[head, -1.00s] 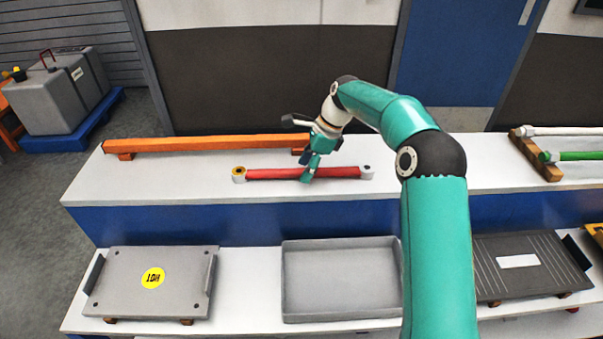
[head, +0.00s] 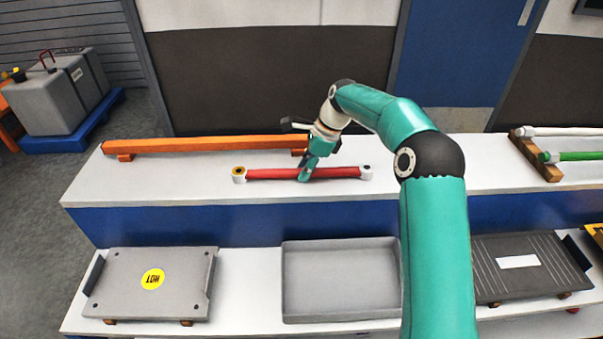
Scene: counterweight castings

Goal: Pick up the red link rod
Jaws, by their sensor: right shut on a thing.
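The red link rod (head: 272,174) lies level along the white upper shelf in the head view, with a pale eye at each end and a yellow ring at the left one. My right gripper (head: 306,176) comes down on it from above, a little right of its middle, and is shut on it. The fingertips partly hide that stretch of the rod. I cannot see any clear gap between the rod and the shelf. My left gripper is not in view.
An orange bar (head: 205,144) lies behind the rod on the shelf. White and green rods (head: 578,156) rest on a wooden block at right.

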